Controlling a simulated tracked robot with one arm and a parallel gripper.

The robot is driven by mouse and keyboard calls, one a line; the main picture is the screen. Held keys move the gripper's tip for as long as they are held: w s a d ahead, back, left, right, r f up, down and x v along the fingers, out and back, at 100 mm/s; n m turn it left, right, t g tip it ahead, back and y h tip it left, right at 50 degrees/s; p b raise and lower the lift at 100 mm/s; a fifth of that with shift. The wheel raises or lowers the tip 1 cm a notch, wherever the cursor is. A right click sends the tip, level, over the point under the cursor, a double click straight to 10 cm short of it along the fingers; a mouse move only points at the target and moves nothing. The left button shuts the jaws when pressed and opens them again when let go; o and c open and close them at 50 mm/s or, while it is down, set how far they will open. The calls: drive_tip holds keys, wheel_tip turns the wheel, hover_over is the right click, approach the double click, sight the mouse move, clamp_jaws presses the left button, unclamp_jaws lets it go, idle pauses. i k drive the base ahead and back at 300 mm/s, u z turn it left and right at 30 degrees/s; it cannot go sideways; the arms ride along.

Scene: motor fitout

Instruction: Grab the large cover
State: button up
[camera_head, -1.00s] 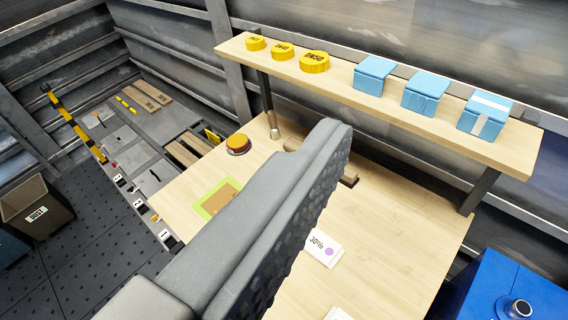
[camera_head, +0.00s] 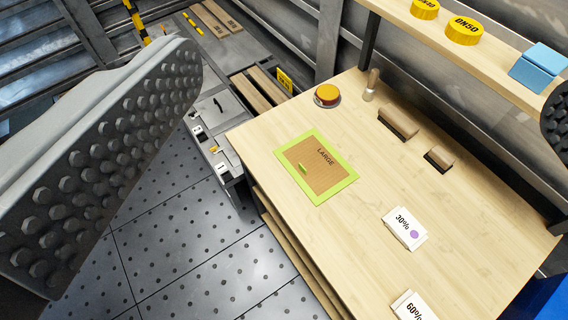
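A flat brown panel (camera_head: 322,178) marked LARGE lies on the wooden bench, inside a bright green border. It has a small green piece on it, and it is the only thing in view labelled large. My gripper (camera_head: 375,85) is open and empty. Its studded left finger fills the left of the view, and only an edge of the right finger shows at the right border. The panel lies below the gap between the fingers, apart from both.
An orange round button (camera_head: 327,94) and small wooden blocks (camera_head: 398,123) stand along the bench's back. White cards (camera_head: 405,228) lie toward the right. A raised shelf (camera_head: 462,50) carries yellow caps (camera_head: 464,31) and a blue box (camera_head: 538,67). The bench around the panel is mostly clear.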

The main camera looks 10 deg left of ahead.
sight(318, 169)
drive_tip(key=z, duration=0.05)
drive_tip(key=k, duration=1.1)
drive_tip(key=u, duration=0.85)
drive_tip(key=i, duration=1.6)
drive_tip(key=z, duration=0.6)
